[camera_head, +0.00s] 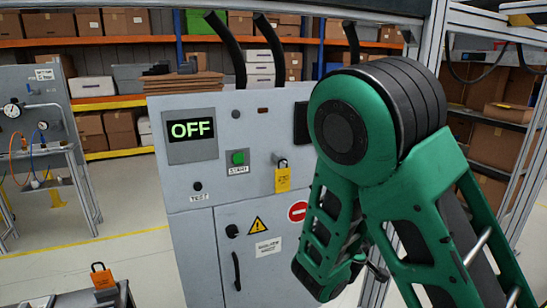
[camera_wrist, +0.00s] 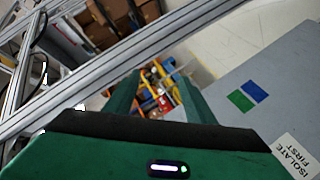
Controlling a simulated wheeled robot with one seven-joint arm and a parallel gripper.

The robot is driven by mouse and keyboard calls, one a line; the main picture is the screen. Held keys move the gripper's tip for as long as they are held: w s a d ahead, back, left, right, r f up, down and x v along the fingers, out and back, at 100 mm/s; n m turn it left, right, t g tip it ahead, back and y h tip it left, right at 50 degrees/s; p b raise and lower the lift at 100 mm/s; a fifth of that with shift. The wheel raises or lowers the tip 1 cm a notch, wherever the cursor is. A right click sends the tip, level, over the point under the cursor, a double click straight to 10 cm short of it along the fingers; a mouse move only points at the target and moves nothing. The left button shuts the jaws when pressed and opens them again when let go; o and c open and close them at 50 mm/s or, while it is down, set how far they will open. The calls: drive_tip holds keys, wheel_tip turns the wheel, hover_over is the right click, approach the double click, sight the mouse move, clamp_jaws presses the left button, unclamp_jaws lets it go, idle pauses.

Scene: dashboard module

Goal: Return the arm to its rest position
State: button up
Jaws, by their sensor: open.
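My green arm fills the right of the head view, folded in front of the right part of a grey cabinet (camera_head: 255,120). My gripper (camera_wrist: 156,88) shows in the wrist view as two green fingers standing apart, with nothing held between them. Its fingertips cannot be made out in the head view. The cabinet's display (camera_head: 191,130) reads OFF. A green START button (camera_head: 238,158) and a padlock with a yellow tag (camera_head: 282,180) are on its front. In the wrist view a grey panel with an ISOLATE FIRST label (camera_wrist: 297,155) lies to the right of the gripper.
A metal frame post (camera_head: 425,70) stands close behind my arm, and a rail (camera_wrist: 120,70) crosses the wrist view. An orange padlock (camera_head: 102,276) is on a dark stand at the lower left. A gauge bench (camera_head: 35,130) stands far left. Floor between is clear.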

drive_tip(key=s+d+f+m+g+y, duration=0.1)
drive_tip(key=s+d+m+g, duration=0.8)
drive_tip(key=s+d, duration=0.85)
drive_tip(key=s+a+r+g+y, duration=0.1)
drive_tip(key=s+a+r+y, duration=0.1)
drive_tip(key=s, duration=0.8)
drive_tip(key=s+a+r+m+g+y, duration=0.1)
drive_tip(key=s+y, duration=0.4)
drive_tip(key=s, duration=0.5)
wheel_tip(320, 180, up, 2)
drive_tip(key=shift+s+a+r+g, duration=0.15)
drive_tip(key=shift+s+a+g, duration=0.05)
drive_tip(key=shift+a+g, duration=0.6)
drive_tip(key=shift+w+f, duration=0.25)
drive_tip(key=shift+w, duration=0.4)
